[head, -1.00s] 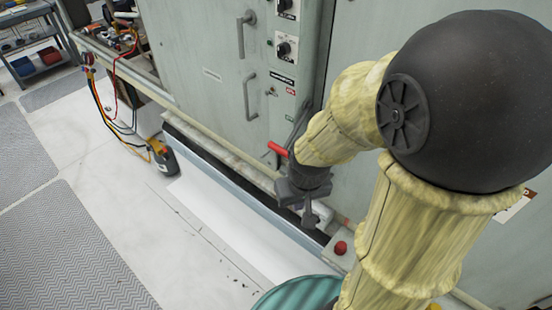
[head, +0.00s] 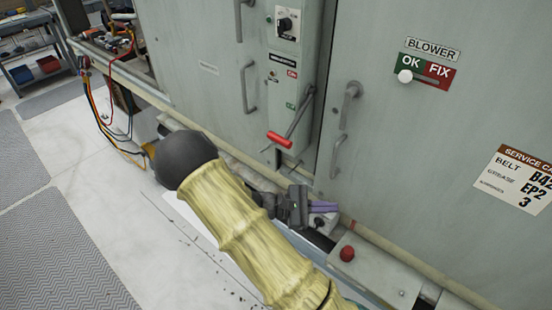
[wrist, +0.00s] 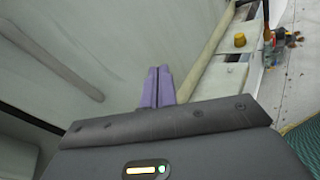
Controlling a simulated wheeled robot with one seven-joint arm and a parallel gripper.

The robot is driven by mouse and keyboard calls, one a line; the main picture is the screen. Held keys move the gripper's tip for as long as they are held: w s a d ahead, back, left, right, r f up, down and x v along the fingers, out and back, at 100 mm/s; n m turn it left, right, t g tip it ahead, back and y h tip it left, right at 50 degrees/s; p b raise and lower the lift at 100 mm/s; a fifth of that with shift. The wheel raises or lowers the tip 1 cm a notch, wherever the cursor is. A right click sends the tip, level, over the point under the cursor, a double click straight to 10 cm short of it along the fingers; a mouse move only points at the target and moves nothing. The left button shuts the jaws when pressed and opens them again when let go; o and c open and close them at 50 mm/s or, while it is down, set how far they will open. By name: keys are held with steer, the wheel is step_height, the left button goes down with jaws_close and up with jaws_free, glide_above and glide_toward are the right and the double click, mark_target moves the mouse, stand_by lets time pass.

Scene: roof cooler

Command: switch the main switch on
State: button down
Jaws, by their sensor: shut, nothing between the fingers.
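The main switch appears to be the lever with a red grip (head: 280,139) on the narrow grey panel between the cabinet doors. Its arm slants down and left from a pivot near the panel's right edge, so the grip hangs low. A red label sits above and a small green label beside the arm. My gripper (head: 322,207) is below and right of the grip, apart from it, with purple fingers pointing right. In the wrist view the fingers (wrist: 157,87) are together and empty, in front of a grey door. The lever is not recognisable there.
Door handles (head: 349,104) stand out right of the lever. A black rotary knob (head: 286,24) is above it. A red button (head: 347,254) sits on the ledge below right. A blower slider (head: 405,76) is on the right door.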

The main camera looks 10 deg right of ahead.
steer(key=w+a+f+n+t+h+b, duration=0.1)
steer(key=w+a+n+t+h+b, duration=0.3)
steer(key=w+a+n+t, duration=0.8)
steer(key=a+n+t+h, duration=0.1)
steer(key=a+t, duration=0.1)
steer(key=t, duration=0.5)
steer(key=shift+n+t+h, duration=0.4)
steer(key=shift+w+f, duration=0.1)
steer(key=w+d+r+p, duration=0.1)
steer(key=d+r, duration=0.1)
steer(key=r, duration=0.3)
steer(key=w+d+r+p, duration=0.1)
steer(key=r+p, duration=0.1)
steer(key=r, duration=0.3)
steer(key=shift+w+d+r, duration=0.3)
steer(key=shift+d+r, duration=0.05)
steer(key=shift+d, duration=0.05)
steer(key=shift+p, duration=0.35)
